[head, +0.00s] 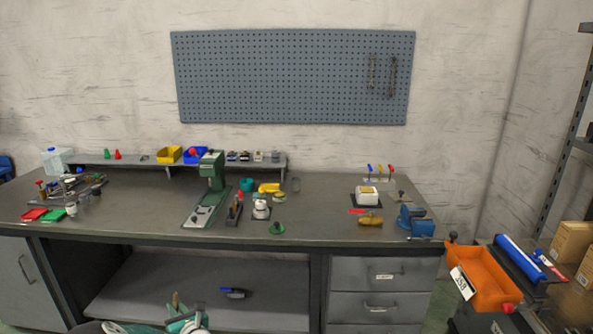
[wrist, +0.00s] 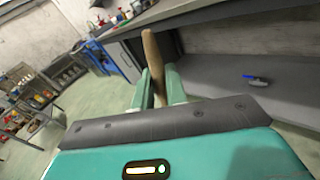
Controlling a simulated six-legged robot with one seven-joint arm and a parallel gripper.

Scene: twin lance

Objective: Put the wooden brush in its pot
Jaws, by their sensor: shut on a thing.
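The wooden brush shows in the wrist view as a brown, rounded wooden piece (wrist: 153,50) standing up between the fingers of my gripper (wrist: 159,88). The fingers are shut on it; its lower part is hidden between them. In the head view my gripper (head: 187,316) is low at the bottom edge, in front of the bench and below its top, with a small brown tip (head: 175,299) showing there. I cannot tell for sure which container is the brush's pot. A white square pot (head: 367,196) stands on a dark mat at the bench's right, and a teal cup (head: 247,185) stands near the middle.
The workbench top (head: 320,225) has a green press (head: 210,180), a blue vise (head: 415,222) and a brown object (head: 370,219) before the white pot. An orange bin (head: 482,278) stands at the right. A blue-handled item (head: 232,293) lies on the lower shelf (head: 200,285).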

